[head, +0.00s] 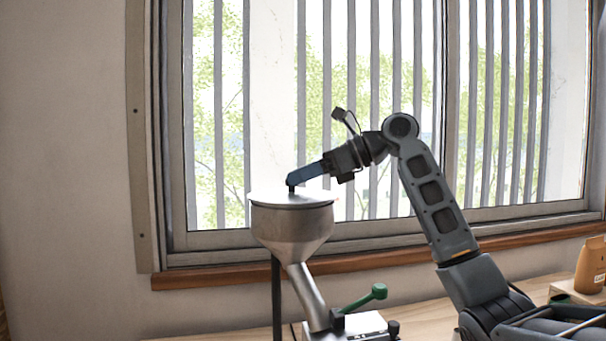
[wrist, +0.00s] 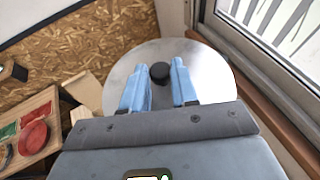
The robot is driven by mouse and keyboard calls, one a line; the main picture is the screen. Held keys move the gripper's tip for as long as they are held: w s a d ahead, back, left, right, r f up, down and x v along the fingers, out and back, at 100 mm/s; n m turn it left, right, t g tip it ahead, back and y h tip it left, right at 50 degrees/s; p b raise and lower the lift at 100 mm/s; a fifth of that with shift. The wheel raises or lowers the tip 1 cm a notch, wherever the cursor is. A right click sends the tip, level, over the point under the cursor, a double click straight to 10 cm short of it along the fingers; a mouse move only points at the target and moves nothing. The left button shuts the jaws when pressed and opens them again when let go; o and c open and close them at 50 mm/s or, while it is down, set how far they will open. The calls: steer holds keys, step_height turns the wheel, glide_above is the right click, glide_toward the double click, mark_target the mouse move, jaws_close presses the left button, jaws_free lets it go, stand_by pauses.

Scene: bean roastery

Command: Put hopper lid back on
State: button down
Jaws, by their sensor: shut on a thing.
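The hopper lid (head: 275,199) is a pale grey disc with a black knob (head: 291,188). It lies level across the mouth of the steel hopper (head: 292,228), roughly centred; I cannot tell whether it rests fully on the rim. My gripper (head: 292,181), with blue fingers, reaches down from the right and is shut on the knob. In the wrist view the knob (wrist: 160,72) is at the tips of the two blue fingers, and the lid (wrist: 118,72) fills the space around them. The lid hides the hopper's inside and rim there.
A metal chute runs down from the hopper to a machine (head: 360,325) with a green-handled lever (head: 367,298). A window (head: 350,90) with a wooden sill stands close behind. The wrist view shows a wooden board (wrist: 28,130) with coloured discs.

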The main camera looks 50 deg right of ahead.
steer(key=c, duration=0.8)
jaws_free()
steer(key=shift+b+v, duration=0.75)
steer(key=shift+v, duration=3.15)
